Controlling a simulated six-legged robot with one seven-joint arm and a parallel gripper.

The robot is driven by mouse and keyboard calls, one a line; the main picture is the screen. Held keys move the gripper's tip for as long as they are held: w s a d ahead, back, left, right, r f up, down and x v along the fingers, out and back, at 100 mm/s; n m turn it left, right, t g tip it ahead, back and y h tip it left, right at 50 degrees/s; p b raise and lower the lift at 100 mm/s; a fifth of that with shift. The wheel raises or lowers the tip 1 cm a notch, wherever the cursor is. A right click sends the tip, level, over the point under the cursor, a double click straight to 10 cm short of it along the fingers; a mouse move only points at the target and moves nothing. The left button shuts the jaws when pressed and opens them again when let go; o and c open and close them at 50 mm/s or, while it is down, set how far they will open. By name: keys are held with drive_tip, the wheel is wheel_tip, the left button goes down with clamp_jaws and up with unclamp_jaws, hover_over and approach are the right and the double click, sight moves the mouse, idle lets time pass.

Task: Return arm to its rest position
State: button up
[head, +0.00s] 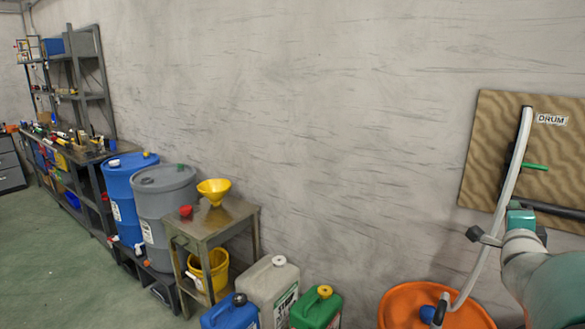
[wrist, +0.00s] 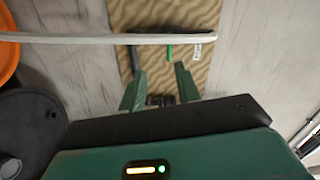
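My gripper (wrist: 160,78) shows in the wrist view with its two green fingers apart and nothing visible held between them. In the head view, my arm reaches in from the lower right and the teal gripper end (head: 520,216) is in front of the brown board. A long pale lance (head: 504,190) slants down the board, and its lower end is at the orange bucket. In the wrist view the lance (wrist: 230,38) crosses beyond the fingertips. A green handle (head: 535,166) sticks out near it. My arm hides part of the board and the exact gap to the lance.
The brown board (head: 488,128) labelled DRUM is on the grey wall. The orange bucket (head: 398,304) stands below it. Green (head: 316,310), white and blue jerrycans, a metal stand (head: 238,211), drums and a workbench line the wall. Green floor at lower left is clear.

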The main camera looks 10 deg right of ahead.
drive_tip(key=a+f+n+g+y, duration=0.1)
drive_tip(key=a+f+n+y, duration=0.2)
drive_tip(key=a, duration=0.6)
drive_tip(key=w+a+f+n+g+y, duration=0.1)
drive_tip(key=a+n+y, duration=0.1)
drive_tip(key=a+n, duration=0.6)
drive_tip(key=a+f+n+g+y, duration=0.1)
drive_tip(key=a+f+n+y, duration=0.15)
drive_tip(key=a, duration=0.85)
drive_tip(key=s+a+f+n+g+y, duration=0.2)
drive_tip(key=s+a+n, duration=0.3)
drive_tip(key=a, duration=0.3)
drive_tip(key=s+a+f+n+g+y, duration=0.2)
drive_tip(key=s+a+f+n+y, duration=0.1)
drive_tip(key=s+a+n, duration=0.3)
drive_tip(key=s+a+f, duration=0.1)
drive_tip(key=s+a, duration=0.1)
drive_tip(key=a, duration=0.1)
drive_tip(key=shift+s, duration=0.15)
drive_tip(key=shift+d, duration=0.1)
